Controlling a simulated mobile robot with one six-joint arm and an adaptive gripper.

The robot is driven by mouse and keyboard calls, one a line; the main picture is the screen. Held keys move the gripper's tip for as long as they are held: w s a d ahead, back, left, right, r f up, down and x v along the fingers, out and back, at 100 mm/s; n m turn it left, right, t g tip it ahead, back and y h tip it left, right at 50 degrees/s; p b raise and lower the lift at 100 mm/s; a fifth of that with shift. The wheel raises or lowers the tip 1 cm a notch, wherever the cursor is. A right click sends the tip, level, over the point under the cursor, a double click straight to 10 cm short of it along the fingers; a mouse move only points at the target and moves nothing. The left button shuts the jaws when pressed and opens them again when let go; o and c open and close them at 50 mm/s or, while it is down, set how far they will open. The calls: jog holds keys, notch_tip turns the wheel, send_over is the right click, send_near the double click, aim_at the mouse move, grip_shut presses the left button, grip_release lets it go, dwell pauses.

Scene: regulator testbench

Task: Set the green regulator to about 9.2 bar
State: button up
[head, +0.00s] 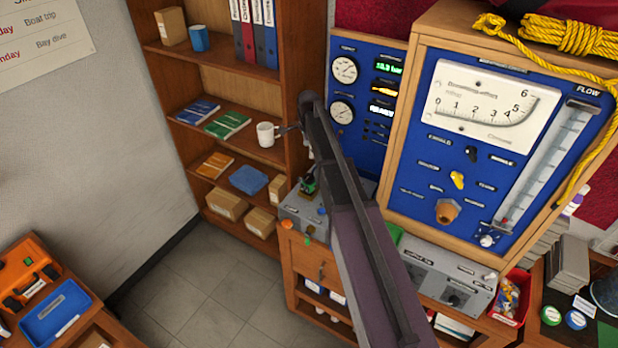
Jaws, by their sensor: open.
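The green regulator (308,186) sits on top of a grey bench unit (300,207), just left of my arm. It is small and partly dark, and its knob setting cannot be read. A green display (388,67) on the blue panel (369,52) shows a value in bar, too blurred to read surely. Two round gauges, the upper (344,69) and the lower (341,111), are on the same panel. A small dark part that seems to be my gripper (284,128) shows beside the white mug, well above the regulator. My arm hides most of it; its fingers touch nothing that I can see.
My arm crosses the middle, hiding part of the bench. A wooden-framed flow panel (480,140) stands at the right, with yellow rope (570,37) hanging over it. A shelf with the mug (265,134) is behind. Floor (190,290) is clear at the left.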

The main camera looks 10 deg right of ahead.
aim_at(309, 176)
jog(key=shift+f+b, duration=6.2)
jog(key=shift+f, duration=0.2)
jog(key=c, duration=1.2)
